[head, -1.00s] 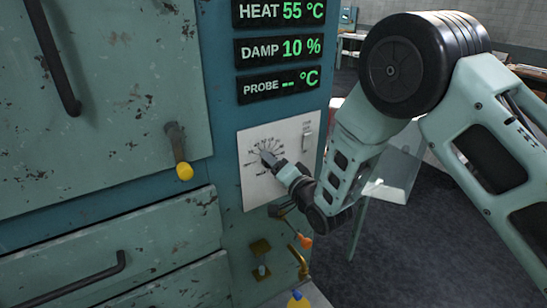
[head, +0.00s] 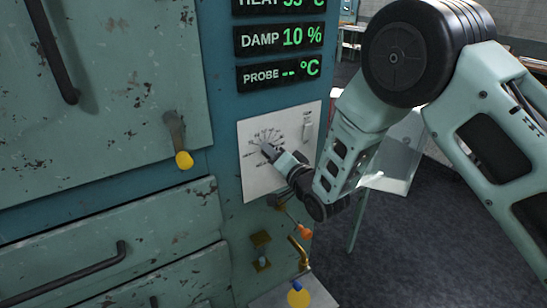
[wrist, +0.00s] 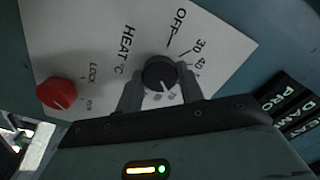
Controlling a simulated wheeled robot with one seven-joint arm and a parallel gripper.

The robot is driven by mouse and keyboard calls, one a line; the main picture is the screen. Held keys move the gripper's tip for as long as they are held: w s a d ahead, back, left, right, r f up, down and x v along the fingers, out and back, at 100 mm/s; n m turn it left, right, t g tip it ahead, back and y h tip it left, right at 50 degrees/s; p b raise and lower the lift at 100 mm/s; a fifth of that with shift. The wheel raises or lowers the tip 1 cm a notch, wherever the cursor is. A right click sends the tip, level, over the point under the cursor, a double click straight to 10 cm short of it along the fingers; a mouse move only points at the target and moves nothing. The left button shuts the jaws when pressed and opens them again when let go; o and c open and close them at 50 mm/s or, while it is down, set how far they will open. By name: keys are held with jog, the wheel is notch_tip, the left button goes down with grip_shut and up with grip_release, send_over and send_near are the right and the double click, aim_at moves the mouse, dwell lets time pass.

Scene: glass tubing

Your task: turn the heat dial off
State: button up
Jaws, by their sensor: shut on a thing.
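The heat dial (wrist: 159,72) is a round black knob on a white panel (wrist: 85,25), marked HEAT °C, with OFF and a scale of numbers around it. Its white pointer mark is on the side away from OFF, toward my palm. My gripper (wrist: 158,78) is shut on the dial, one finger on each side of it. In the head view my gripper (head: 272,152) reaches the dial from the right and mostly covers it. The numbers nearest my palm are partly hidden.
A red knob (wrist: 56,92) marked LOCK is on the same panel. A small switch (head: 307,130) sits at the panel's upper right. Displays (head: 279,40) are above, the top one cut off. A yellow-tipped lever (head: 183,160) and orange-tipped lever (head: 304,231) stick out nearby.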

jog(key=n+b, duration=2.7)
jog(key=b, duration=0.9)
jog(key=shift+f, duration=0.15)
jog(key=shift+n, duration=0.3)
jog(key=o, duration=1)
